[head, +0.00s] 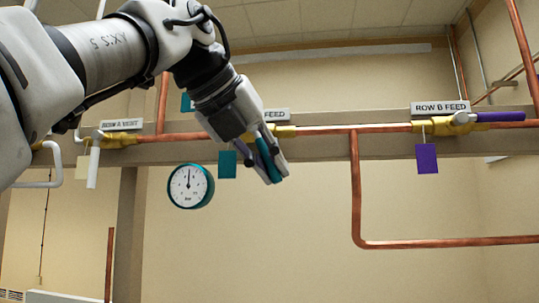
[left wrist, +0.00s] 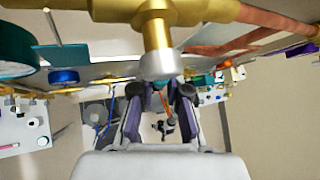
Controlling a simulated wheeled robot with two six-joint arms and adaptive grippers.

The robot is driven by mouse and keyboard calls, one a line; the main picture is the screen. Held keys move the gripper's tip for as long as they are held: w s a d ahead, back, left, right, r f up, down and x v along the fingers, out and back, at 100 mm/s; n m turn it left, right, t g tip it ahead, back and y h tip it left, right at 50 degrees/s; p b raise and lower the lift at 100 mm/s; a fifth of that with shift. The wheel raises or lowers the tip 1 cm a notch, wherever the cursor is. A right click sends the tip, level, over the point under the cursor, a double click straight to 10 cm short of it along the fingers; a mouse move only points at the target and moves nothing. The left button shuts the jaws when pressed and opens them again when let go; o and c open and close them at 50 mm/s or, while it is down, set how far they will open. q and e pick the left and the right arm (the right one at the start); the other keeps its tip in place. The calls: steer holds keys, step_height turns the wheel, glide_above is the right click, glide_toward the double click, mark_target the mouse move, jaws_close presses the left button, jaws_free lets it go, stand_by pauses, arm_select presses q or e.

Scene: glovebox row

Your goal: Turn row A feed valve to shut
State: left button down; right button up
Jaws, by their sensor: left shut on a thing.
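The row A feed valve has a brass body (head: 286,131) on the copper pipe, under a label of which only "FEED" shows. Its teal lever handle (head: 265,158) hangs down from the pipe, slightly tilted, across the pipe's line. My left gripper (head: 273,172) is shut on this handle, with its fingers on both sides of it. In the left wrist view the brass body (left wrist: 157,30) and a grey hub (left wrist: 162,66) are just ahead of the fingers (left wrist: 162,110); the handle is mostly hidden there. My right gripper is not in view.
A teal gauge (head: 190,186) and teal tag (head: 227,164) hang left of the gripper. The row A vent valve (head: 118,140) has a white handle pointing down. The row B feed valve (head: 440,126) has a purple handle (head: 498,116) along the pipe. A copper pipe (head: 355,190) drops at right.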

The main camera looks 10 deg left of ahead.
arm_select(q)
steer(key=shift+a+m+y+p, duration=0.95)
steer(key=shift+a+y, duration=0.25)
steer(key=shift+y, duration=0.5)
steer(key=c, duration=1.2)
jaws_free()
steer(key=shift+w, duration=0.1)
steer(key=shift+o, duration=0.2)
steer(key=shift+w+f, duration=0.25)
steer(key=shift+s, duration=0.2)
